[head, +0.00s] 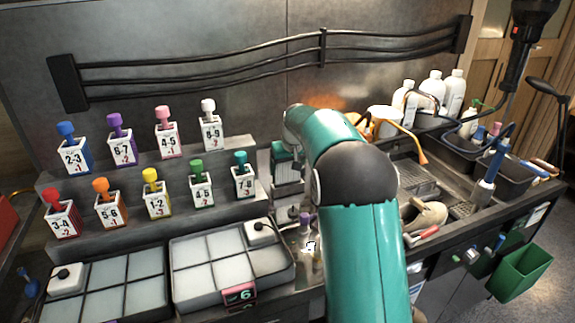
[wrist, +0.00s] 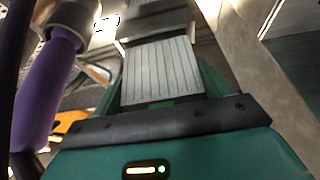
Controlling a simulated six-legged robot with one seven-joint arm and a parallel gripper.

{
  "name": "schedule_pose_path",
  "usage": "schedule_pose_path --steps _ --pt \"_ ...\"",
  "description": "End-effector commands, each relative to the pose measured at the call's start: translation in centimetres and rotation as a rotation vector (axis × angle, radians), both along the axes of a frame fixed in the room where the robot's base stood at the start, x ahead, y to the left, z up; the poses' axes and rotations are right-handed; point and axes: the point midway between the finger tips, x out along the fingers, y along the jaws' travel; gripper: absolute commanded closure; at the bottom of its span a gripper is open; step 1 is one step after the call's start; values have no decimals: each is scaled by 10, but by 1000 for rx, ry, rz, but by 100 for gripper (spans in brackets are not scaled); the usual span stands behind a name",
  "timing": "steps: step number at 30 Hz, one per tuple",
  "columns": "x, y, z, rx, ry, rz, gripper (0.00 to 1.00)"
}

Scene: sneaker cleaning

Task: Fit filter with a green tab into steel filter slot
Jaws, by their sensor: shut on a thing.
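My gripper (wrist: 162,78) is shut on a pale grey pleated filter (wrist: 163,66), which fills the middle of the wrist view. A small green tab (wrist: 166,103) shows at the filter's near edge, against the gripper's dark bar. A grey metal part (wrist: 158,22) lies just beyond the filter's far end; it looks like the steel filter slot, but I cannot tell whether the filter's end is inside it. In the head view, my gripper (head: 283,153) points down over a steel block (head: 288,184) beside the numbered bottles. My arm partly covers this area.
Numbered bottles with coloured stoppers (head: 202,184) stand on steps at left. White-celled trays (head: 185,262) lie in front. A shoe (head: 424,214), black bins (head: 462,128) and white bottles (head: 455,92) are at right. A purple tube (wrist: 45,95) stands close to the gripper's left side.

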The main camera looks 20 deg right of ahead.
Motion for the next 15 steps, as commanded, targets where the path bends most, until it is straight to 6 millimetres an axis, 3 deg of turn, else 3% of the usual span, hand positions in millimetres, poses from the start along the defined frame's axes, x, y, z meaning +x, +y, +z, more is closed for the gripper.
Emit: schedule_pose_path --steps 15 --pt "0 0 -12 0 0 0 43"
